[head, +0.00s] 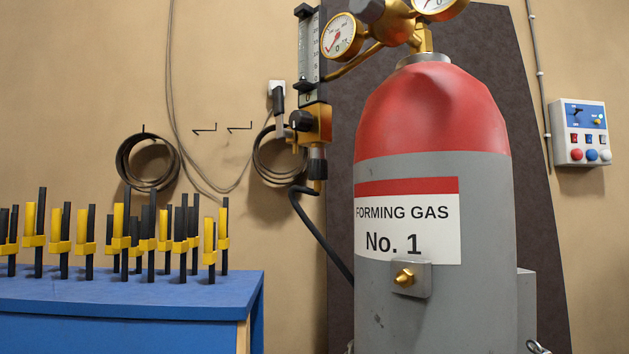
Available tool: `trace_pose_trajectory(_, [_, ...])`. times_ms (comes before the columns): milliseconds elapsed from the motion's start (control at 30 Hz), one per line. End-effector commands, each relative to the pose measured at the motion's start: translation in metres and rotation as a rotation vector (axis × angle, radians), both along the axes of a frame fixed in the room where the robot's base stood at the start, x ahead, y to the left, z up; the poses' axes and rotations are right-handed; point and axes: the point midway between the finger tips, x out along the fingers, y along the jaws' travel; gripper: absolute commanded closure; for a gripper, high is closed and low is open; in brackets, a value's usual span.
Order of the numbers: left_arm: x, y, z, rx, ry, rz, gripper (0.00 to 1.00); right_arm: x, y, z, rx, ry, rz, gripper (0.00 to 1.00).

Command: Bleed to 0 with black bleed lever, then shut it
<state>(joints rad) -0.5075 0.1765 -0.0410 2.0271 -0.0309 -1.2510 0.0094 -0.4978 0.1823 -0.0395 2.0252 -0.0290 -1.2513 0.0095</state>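A black-gripped lever (278,101) with a flat grey metal arm stands upright at the left of a brass valve block (316,122), in front of the wall. It appears to be the bleed lever. A black round knob (299,121) sits on the block's face. A clear flow tube with a scale (309,48) rises above the block. A round gauge (342,36) with a white dial is beside it; its needle is too small to read surely. A second gauge (436,4) is cut off at the top edge. Neither of my grippers is in view.
A grey gas cylinder (430,310) with a red shoulder, labelled FORMING GAS No. 1, fills the right middle. A black hose (318,216) hangs below the block. A blue table (130,300) at left holds several black and yellow clamps. A switch box (580,133) hangs at right.

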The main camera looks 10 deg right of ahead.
Motion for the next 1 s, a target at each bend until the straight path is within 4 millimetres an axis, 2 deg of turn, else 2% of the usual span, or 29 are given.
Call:
trace_pose_trajectory(467, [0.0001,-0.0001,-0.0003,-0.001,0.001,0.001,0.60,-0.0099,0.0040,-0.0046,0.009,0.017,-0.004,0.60])
trace_pose_trajectory(1000, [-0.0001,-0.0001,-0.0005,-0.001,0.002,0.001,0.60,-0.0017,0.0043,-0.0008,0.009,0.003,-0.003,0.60])
